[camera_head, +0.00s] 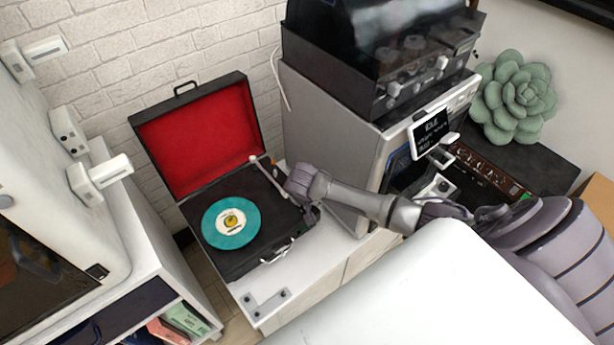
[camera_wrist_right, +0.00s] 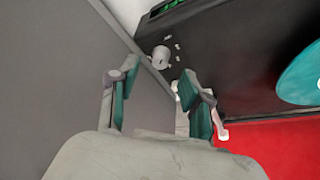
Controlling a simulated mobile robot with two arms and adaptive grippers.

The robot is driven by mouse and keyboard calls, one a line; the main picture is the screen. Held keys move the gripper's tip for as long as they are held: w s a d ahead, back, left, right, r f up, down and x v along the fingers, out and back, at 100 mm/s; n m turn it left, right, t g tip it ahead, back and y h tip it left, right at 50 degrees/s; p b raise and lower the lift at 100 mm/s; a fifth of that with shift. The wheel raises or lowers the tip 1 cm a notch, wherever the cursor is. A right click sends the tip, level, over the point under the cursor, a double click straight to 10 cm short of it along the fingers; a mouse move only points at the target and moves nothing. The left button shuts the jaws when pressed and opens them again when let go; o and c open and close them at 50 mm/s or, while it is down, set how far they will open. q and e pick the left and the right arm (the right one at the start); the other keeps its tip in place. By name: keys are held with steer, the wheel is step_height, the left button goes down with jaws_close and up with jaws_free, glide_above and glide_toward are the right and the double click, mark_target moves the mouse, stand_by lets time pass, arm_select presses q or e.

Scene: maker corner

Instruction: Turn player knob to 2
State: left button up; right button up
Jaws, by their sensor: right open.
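The record player (camera_head: 225,257) is an open black case with a red-lined lid and a teal record (camera_head: 231,223) on it. In the right wrist view a small light-grey knob (camera_wrist_right: 161,56) sits on the player's black top near its edge, with small white marks beside it. My right gripper (camera_head: 311,214) is over the right side of the player. In the wrist view this gripper (camera_wrist_right: 160,88) is open and empty, with the knob apart from the fingers, just beyond the gap between them. In the head view the knob is hidden by my gripper. My left gripper is not in view.
A tall grey cabinet (camera_head: 330,130) stands close right of the player. The white tonearm (camera_head: 272,181) lies near my right wrist. The raised lid (camera_head: 205,130) stands at the back. A metal bracket (camera_head: 265,302) lies on the white surface in front.

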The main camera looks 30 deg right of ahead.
steer(key=shift+b+x, duration=0.3)
steer(key=shift+x, duration=1.65)
jaws_close()
